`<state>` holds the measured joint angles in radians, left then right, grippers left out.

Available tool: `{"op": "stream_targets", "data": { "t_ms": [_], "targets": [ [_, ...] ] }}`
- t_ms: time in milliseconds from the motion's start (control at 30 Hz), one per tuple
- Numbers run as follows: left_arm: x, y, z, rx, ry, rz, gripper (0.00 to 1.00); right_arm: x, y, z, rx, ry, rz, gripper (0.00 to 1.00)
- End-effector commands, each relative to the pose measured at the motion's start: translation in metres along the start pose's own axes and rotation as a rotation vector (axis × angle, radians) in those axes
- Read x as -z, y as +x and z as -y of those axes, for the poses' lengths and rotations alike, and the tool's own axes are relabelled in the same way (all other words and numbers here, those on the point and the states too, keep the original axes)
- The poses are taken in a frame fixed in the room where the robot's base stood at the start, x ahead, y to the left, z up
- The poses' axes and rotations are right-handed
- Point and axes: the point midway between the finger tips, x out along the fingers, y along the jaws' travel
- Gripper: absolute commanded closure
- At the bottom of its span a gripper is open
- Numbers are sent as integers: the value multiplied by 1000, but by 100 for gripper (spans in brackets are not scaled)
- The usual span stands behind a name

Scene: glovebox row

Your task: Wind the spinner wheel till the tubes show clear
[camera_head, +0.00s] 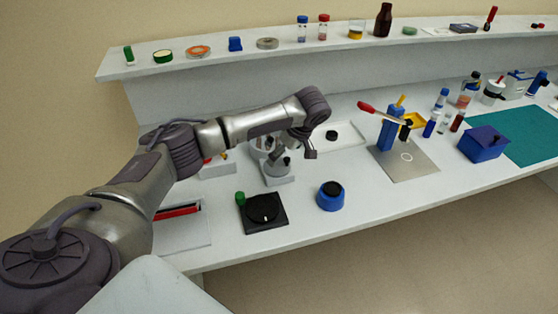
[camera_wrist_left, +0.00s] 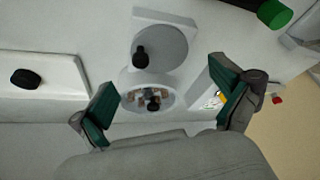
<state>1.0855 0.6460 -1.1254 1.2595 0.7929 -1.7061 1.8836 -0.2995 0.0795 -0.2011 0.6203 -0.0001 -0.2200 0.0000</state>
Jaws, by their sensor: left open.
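The spinner is a white device with a round grey wheel (camera_head: 274,170) carrying a black knob. In the left wrist view the wheel (camera_wrist_left: 172,49) lies flat at the near side of a round bowl (camera_wrist_left: 130,96). Tubes (camera_wrist_left: 152,97) show inside the bowl through its round opening; their contents are too small to read. My left gripper (camera_head: 290,152) is open above the spinner. The arm partly hides the spinner in the head view. My right gripper is not in view.
A black box (camera_head: 265,210) with a green knob and a blue jar (camera_head: 331,196) stand in front. Bare bench lies right of the jar.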

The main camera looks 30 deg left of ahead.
Motion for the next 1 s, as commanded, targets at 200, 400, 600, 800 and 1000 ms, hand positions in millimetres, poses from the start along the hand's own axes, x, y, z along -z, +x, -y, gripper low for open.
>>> {"op": "stream_targets", "data": {
  "t_ms": [200, 400, 600, 800, 1000],
  "targets": [
    [0, 38, 1, 3, 0, 0, 0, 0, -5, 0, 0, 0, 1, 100],
    [0, 55, 0, 1, 0, 0, 0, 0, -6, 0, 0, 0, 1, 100],
    [0, 57, 0, -1, 1, 0, 0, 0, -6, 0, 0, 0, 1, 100],
    [0, 57, 0, -1, 1, 0, 15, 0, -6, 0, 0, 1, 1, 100],
    [0, 57, 0, 0, 1, 0, 48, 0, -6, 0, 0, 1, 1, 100]
  ]
}}
